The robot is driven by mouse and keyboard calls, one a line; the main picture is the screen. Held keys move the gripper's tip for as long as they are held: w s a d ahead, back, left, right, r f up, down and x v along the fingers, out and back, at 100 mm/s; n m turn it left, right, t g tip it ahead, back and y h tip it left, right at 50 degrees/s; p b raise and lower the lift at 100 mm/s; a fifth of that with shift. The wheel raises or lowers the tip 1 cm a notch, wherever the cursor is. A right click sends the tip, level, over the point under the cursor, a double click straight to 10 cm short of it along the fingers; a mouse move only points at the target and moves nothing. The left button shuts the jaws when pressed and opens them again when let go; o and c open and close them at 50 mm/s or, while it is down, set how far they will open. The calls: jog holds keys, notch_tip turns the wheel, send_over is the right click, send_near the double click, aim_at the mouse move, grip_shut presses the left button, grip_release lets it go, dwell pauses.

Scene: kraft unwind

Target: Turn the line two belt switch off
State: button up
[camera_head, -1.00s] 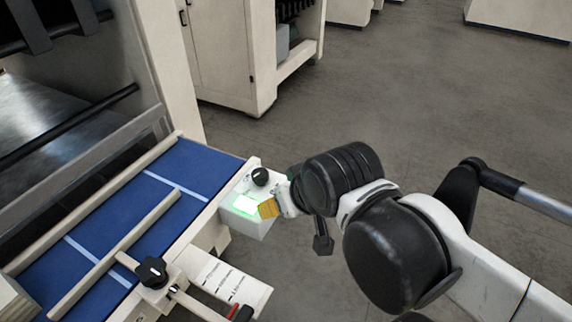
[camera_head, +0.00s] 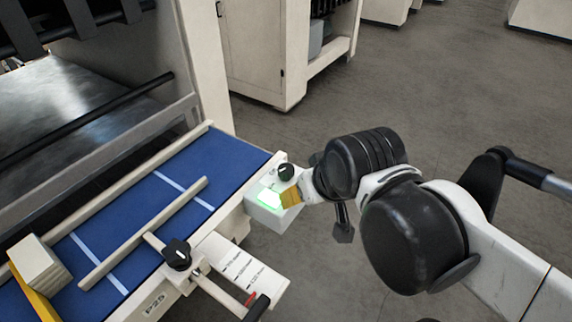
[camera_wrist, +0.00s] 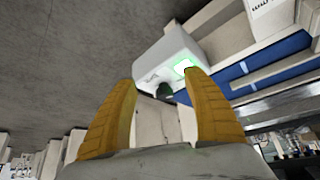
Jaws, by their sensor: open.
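A small white switch box (camera_head: 262,212) is fixed at the right end of the blue conveyor belt (camera_head: 150,205). It has a green lit face (camera_head: 269,199) and a black round knob (camera_head: 286,171) on top. My gripper (camera_head: 291,197) is at the right side of the box, its yellow fingertips close to the lit face. I cannot tell whether a finger touches the box.
A second black knob (camera_head: 177,254) stands on the guide rail at the belt's front side, near a white scale plate (camera_head: 240,272). A stack of pale cartons (camera_head: 40,265) lies at the left. Open grey floor (camera_head: 430,90) is behind and to the right.

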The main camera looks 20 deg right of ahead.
jog(key=w+r+n+g+p, duration=0.1)
jog(key=w+r+g+p, duration=0.2)
jog(key=w+r+p, duration=0.3)
jog(key=n+g+p, duration=0.2)
jog(key=g+p, duration=0.2)
jog(key=p, duration=0.3)
send_over(286, 168)
notch_tip(286, 168, down, 10)
jog(key=shift+w+f+b, duration=0.1)
jog(key=shift+b, duration=1.15)
jog(key=c, duration=1.2)
